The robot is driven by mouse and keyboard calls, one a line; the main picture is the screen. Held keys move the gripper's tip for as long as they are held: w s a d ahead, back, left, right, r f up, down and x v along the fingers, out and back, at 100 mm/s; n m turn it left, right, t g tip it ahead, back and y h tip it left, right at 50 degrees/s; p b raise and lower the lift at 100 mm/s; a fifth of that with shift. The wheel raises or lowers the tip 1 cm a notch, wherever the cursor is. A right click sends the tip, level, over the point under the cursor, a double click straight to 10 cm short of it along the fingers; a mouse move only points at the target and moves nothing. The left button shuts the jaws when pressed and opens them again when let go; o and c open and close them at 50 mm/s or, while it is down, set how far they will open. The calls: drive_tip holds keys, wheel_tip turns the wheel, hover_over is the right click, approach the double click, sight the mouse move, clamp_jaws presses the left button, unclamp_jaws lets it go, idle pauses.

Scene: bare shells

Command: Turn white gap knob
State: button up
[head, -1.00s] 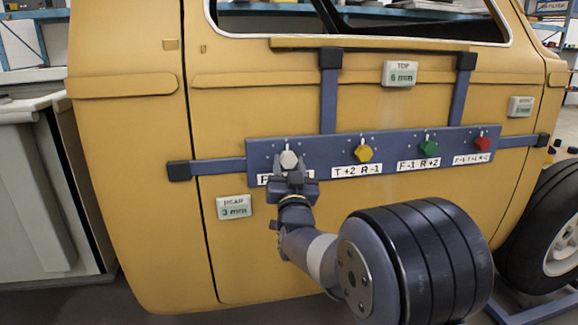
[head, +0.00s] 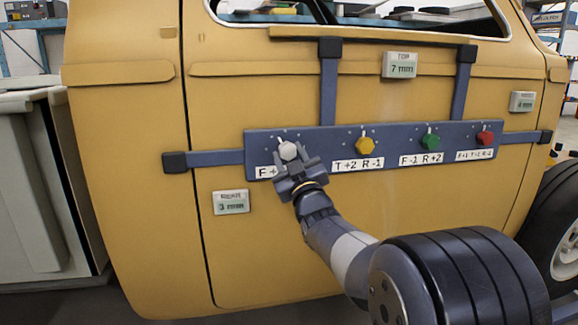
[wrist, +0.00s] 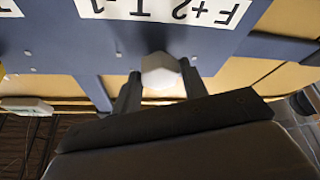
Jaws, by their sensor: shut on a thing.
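The white knob (head: 289,150) is the leftmost of the knobs on a blue-grey bar (head: 395,143) across a yellow car door. My gripper (head: 296,163) reaches it from below, its fingers tilted. In the wrist view, the fingers (wrist: 160,82) stand either side of the white six-sided knob (wrist: 160,70), shut on it. The label beside it (wrist: 170,8) reads F+2 T-1 upside down; my gripper partly covers this label in the head view. The TOP display (head: 400,65) reads 7 mm and the REAR display (head: 231,202) reads 3 mm.
A yellow knob (head: 365,145), a green knob (head: 430,142) and a red knob (head: 485,138) sit along the bar to the right. Another small display (head: 523,101) is at the far right, its reading unclear. A wheel (head: 566,225) stands at the right edge.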

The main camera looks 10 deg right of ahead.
drive_tip(key=shift+d+n+y, duration=0.1)
drive_tip(key=shift+n+y, duration=0.8)
drive_tip(key=shift+n, duration=0.8)
drive_tip(key=shift+g, duration=0.3)
drive_tip(key=o, duration=1)
drive_tip(key=v, duration=1)
drive_tip(key=shift+s+d+f, duration=0.1)
drive_tip(key=shift+s+f, duration=0.05)
drive_tip(key=shift+s, duration=0.2)
drive_tip(key=shift+w, duration=0.1)
